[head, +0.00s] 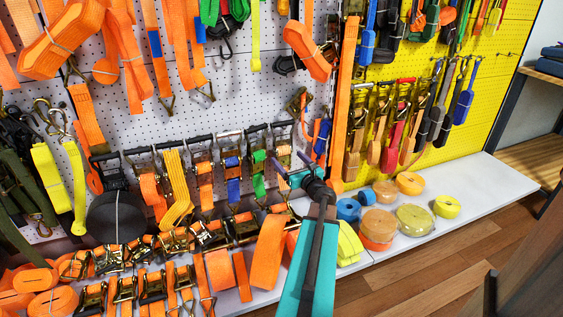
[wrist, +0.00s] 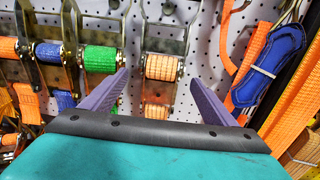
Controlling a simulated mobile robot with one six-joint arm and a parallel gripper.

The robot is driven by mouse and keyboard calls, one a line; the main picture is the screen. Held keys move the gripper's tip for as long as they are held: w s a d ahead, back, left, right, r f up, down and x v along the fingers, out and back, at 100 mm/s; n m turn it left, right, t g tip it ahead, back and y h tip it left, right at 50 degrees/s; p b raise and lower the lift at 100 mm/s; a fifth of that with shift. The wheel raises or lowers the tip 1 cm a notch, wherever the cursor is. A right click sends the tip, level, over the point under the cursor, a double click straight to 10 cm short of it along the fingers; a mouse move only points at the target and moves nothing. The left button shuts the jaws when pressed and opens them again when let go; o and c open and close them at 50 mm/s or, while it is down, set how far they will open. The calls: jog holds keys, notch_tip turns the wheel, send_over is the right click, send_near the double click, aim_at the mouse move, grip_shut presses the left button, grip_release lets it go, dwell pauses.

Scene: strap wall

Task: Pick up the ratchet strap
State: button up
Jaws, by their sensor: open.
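Several ratchet straps with metal frames hang in a row on the pegboard. The rightmost ratchet strap (head: 282,152) has orange webbing; in the wrist view an orange-webbed ratchet strap (wrist: 163,68) shows between and beyond my fingers. Left of it hangs one with green webbing (wrist: 99,59), then one with blue webbing (wrist: 48,53). My gripper (head: 298,176) is in front of the row's right end. In the wrist view its two purple fingers (wrist: 159,77) are spread apart with nothing held between them. Whether they touch the strap is unclear.
A blue strap bundle (wrist: 268,62) with orange webbing hangs just right of my fingers. Orange straps with ratchets (head: 155,287) crowd the lower shelf. Rolled webbing (head: 416,220) sits on the white ledge. The ledge's right part (head: 480,185) is clear.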

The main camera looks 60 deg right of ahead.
aim_at(284, 154)
jog(key=shift+w+d, duration=0.2)
jog(key=shift+w, duration=0.15)
jog(key=shift+b+x, duration=0.55)
jog(key=shift+x, duration=2.05)
jog(key=shift+a, duration=0.1)
jog(key=shift+c, duration=0.3)
jog(key=shift+r, duration=0.1)
jog(key=c, duration=1.9)
jog(key=shift+r, duration=0.15)
